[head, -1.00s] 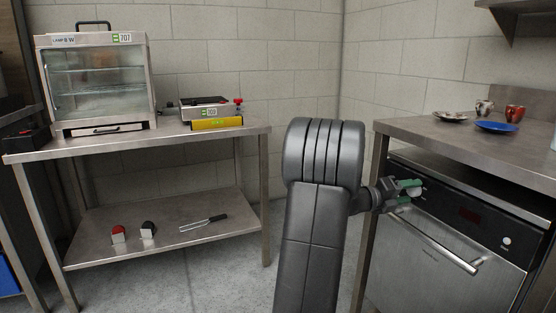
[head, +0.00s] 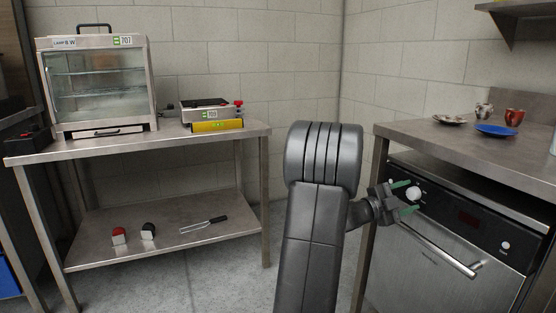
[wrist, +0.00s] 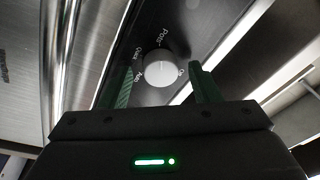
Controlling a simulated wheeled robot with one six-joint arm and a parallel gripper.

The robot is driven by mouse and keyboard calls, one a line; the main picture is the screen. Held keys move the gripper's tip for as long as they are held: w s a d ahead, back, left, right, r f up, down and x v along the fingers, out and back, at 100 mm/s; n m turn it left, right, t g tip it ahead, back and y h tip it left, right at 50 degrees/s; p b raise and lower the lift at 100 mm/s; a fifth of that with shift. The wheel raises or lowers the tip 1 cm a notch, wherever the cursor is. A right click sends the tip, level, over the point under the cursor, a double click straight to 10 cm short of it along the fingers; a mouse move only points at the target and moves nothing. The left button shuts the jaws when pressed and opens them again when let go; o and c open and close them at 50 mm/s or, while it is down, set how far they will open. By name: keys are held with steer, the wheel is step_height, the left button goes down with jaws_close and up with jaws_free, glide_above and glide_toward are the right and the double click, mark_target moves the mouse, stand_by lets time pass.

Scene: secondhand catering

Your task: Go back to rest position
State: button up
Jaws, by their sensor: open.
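My gripper (head: 407,197) is open in front of the black control panel of the steel dishwasher-like machine (head: 432,262) at the right. Its green fingertips stand on either side of a round white knob (head: 413,194), with nothing held between them. The wrist view also shows the knob (wrist: 160,70), with printed words around it including "Pots", and a green finger to each side, apart from it. I cannot tell how far the fingertips are from the panel.
A steel counter (head: 440,142) above the machine holds a blue plate (head: 496,130) and cups. The machine's door handle (head: 452,259) sticks out below the panel. A steel table (head: 190,136) at the left carries a glass cabinet (head: 100,84). Open floor (head: 215,280) lies between.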

steer(key=n+p, duration=0.2)
steer(key=n, duration=0.1)
steer(key=n+t+p, duration=0.1)
steer(key=n, duration=0.3)
steer(key=shift+r+n+t+p, duration=0.2)
steer(key=shift+n+t+p, duration=0.1)
steer(key=shift+p, duration=0.05)
steer(key=shift+s+f+n+t+y+p, duration=0.15)
steer(key=shift+n+p, duration=0.15)
steer(key=shift+n, duration=0.35)
steer(key=shift+w+n+t+y+p, duration=0.15)
steer(key=shift+n+p, duration=0.15)
steer(key=shift+n, duration=0.35)
steer(key=shift+s, duration=0.1)
